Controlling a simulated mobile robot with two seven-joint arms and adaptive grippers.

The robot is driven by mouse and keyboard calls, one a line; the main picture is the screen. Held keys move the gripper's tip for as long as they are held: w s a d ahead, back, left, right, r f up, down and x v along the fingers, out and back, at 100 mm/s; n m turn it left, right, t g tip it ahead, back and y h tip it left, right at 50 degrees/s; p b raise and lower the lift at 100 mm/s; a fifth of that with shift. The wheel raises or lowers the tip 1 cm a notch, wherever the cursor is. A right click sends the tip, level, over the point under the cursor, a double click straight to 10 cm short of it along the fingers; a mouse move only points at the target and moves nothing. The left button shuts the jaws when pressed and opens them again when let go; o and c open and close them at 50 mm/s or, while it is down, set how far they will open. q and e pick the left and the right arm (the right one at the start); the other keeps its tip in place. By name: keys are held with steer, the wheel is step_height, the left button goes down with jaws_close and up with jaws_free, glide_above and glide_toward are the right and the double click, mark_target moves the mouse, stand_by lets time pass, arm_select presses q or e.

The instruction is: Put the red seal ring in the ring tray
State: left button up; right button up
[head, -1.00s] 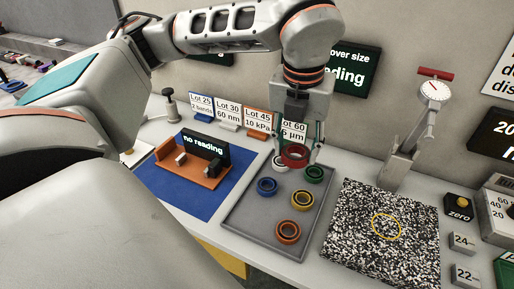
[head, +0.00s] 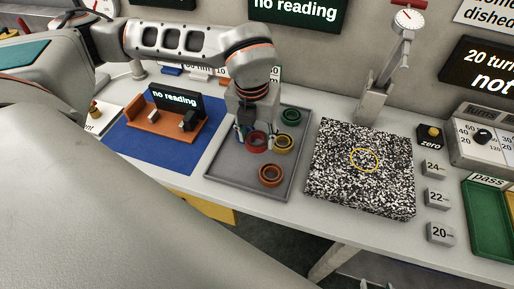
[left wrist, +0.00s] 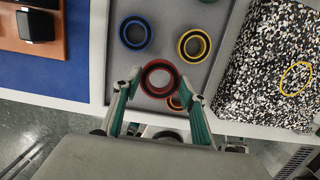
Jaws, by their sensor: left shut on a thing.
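The red seal ring (head: 257,144) is between the fingertips of my left gripper (head: 256,138), which is shut on it. In the left wrist view the red ring (left wrist: 160,77) sits between the two fingers and partly covers an orange ring (left wrist: 174,103). It looks larger than the other rings, so it seems to be above the grey ring tray (head: 225,176); its exact height cannot be told. The tray holds a green ring (head: 290,116), a yellow ring (head: 283,143) and, in the wrist view, a blue ring (left wrist: 136,32). My right gripper is not in view.
Left of the tray is a blue mat (head: 135,145) with an orange fixture (head: 150,122) and a "no reading" display. Right of it is a black-and-white speckled plate (head: 350,185) below a dial gauge stand (head: 375,95). The tray's front left floor is bare.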

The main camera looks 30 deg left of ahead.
mark_target(258, 156)
arm_select(q)
steer(key=shift+f, duration=2.7)
steer(key=shift+f+b, duration=0.2)
steer(key=shift+b, duration=0.1)
steer(key=o, duration=1.1)
steer(key=shift+r, duration=0.1)
steer(key=r, duration=0.3)
steer(key=s+r, duration=0.1)
steer(key=r, duration=0.3)
steer(key=r+p, duration=0.1)
steer(key=r, duration=0.3)
steer(key=shift+s+d+r, duration=0.2)
steer(key=shift+s, duration=0.05)
steer(key=shift+s+r, duration=0.1)
steer(key=shift+r, duration=0.25)
